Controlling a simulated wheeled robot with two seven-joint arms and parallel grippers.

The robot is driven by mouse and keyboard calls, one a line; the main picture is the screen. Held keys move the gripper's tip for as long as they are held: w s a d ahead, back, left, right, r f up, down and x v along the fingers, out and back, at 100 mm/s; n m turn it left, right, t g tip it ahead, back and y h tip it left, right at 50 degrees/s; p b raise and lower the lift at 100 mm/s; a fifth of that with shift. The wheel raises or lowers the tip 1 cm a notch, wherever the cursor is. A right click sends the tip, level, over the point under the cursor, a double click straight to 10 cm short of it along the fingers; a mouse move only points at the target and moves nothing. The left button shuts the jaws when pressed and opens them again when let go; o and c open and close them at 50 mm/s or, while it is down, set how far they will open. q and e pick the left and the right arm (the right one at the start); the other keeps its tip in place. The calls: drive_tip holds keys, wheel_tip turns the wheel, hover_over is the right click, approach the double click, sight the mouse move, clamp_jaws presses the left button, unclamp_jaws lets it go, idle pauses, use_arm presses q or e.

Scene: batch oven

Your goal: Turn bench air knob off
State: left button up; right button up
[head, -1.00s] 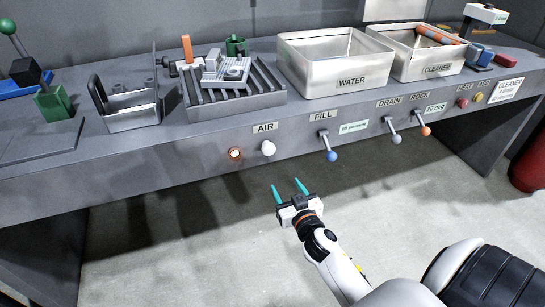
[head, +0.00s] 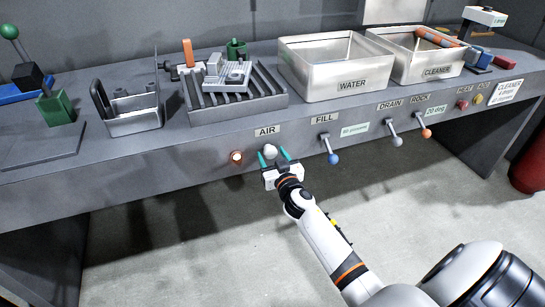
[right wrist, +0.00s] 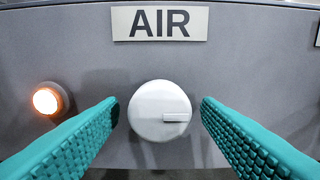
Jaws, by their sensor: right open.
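The white round air knob (head: 270,151) is on the bench's front panel under the AIR label (head: 267,131). In the right wrist view the knob (right wrist: 160,111) is centred, with its small raised mark lying horizontal to the right of its middle. A lamp (head: 236,157) left of the knob glows orange-white; it also shows in the right wrist view (right wrist: 47,101). My right gripper (head: 275,159) is open, its teal fingers on either side of the knob, with a gap showing on each side. My left gripper is not in view.
The blue-tipped FILL lever (head: 333,158) sticks out to the right of the knob. The DRAIN lever (head: 396,140) and orange-tipped ROCK lever (head: 426,133) are farther right. A slotted rack (head: 237,105) and WATER tank (head: 335,85) stand on the bench above. Floor below is clear.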

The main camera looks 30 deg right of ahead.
drive_tip(key=c, duration=1)
drive_tip(key=shift+o, duration=0.2)
drive_tip(key=shift+n, duration=0.3)
drive_tip(key=n, duration=0.9)
drive_tip(key=shift+d, duration=0.1)
drive_tip(key=n, duration=0.4)
drive_tip(key=shift+r+n, duration=0.1)
drive_tip(key=shift+n, duration=2.1)
